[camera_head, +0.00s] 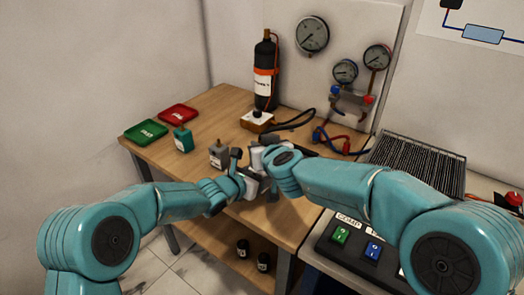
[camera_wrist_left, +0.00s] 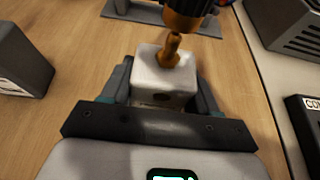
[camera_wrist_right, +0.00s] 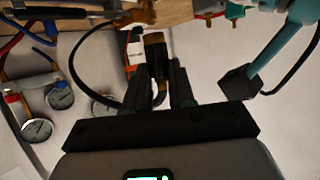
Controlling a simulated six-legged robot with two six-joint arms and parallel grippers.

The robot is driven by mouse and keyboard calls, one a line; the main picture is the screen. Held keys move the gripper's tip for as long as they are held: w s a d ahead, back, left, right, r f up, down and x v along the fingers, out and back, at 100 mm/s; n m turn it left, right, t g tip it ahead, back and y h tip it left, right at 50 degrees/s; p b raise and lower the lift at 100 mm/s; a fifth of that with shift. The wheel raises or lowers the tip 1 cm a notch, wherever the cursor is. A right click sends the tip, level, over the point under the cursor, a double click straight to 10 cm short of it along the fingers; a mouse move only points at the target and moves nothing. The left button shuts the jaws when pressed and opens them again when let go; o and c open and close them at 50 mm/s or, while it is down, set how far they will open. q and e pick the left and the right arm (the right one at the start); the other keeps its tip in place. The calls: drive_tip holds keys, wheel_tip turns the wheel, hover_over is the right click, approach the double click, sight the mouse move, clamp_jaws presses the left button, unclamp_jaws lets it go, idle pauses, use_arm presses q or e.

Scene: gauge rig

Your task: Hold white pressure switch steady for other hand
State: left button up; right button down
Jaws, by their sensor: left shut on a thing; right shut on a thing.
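The white pressure switch (camera_wrist_left: 160,85) is a pale block with a brass stem (camera_wrist_left: 171,48) on top. My left gripper (camera_wrist_left: 162,90) is shut on it, one finger on each side, and holds it above the wooden bench. My right gripper (camera_wrist_right: 158,74) is shut on a brass-coloured part with a dark band (camera_wrist_right: 155,45). This part also shows in the left wrist view (camera_wrist_left: 184,18), right over the stem; I cannot tell whether the two touch. In the head view both grippers meet over the bench, and my wrists hide most of the switch.
A grey block (camera_head: 219,155) and a green block (camera_head: 183,139) stand on the bench (camera_head: 205,105) to the left. Green (camera_head: 146,131) and red (camera_head: 178,113) trays lie behind. A black bottle (camera_head: 265,75), gauges (camera_head: 312,35) and hoses are at the back. A finned unit (camera_head: 415,165) stands right.

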drive_tip(key=shift+r, duration=1.25)
use_arm(q)
drive_tip(key=o, duration=1.3)
drive_tip(key=shift+o, duration=0.2)
drive_tip(key=v, duration=1.2)
